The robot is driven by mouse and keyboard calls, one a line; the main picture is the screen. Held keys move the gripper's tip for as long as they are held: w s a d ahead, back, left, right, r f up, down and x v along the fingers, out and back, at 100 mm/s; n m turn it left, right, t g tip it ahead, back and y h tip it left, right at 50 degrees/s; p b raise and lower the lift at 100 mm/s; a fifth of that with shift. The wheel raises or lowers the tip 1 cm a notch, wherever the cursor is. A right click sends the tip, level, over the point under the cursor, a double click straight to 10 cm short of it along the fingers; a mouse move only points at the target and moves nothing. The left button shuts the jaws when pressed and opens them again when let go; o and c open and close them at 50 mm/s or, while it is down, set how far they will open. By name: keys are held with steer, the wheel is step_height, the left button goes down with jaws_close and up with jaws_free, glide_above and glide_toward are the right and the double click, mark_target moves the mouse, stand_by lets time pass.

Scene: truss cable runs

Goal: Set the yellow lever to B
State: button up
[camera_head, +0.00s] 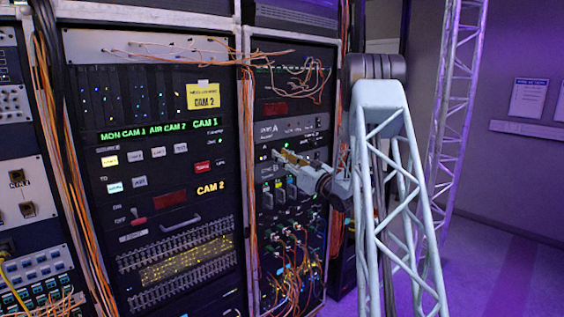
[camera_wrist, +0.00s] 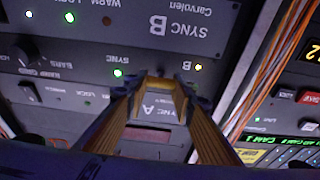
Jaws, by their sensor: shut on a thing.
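My gripper (camera_wrist: 160,98) is shut on the yellow lever (camera_wrist: 161,88) at the rack panel; its gold-brown fingers meet around it and hide most of it. In the head view my gripper (camera_head: 284,157) reaches left to the narrow right-hand rack, and the lever cannot be told apart from the fingers. The wrist view is upside down. In it the SYNC B panel (camera_wrist: 190,22) lies above the fingertips and the SYNC A label (camera_wrist: 158,110) shows between the fingers.
Black knobs (camera_wrist: 27,50) and another lit green lamp (camera_wrist: 118,73) are left of the fingers in the wrist view. Orange cables (camera_wrist: 262,85) run down the rack edge close by. Loose cables (camera_head: 290,265) hang below my gripper. A truss column (camera_head: 455,120) stands at the right.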

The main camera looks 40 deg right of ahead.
steer(key=shift+f+t+b, duration=0.25)
steer(key=shift+t+b, duration=0.25)
steer(key=shift+b, duration=0.65)
steer(key=o, duration=0.8)
steer(key=shift+o, duration=0.4)
steer(key=v, duration=1.2)
steer(key=shift+w+a, duration=0.1)
steer(key=shift+w, duration=0.05)
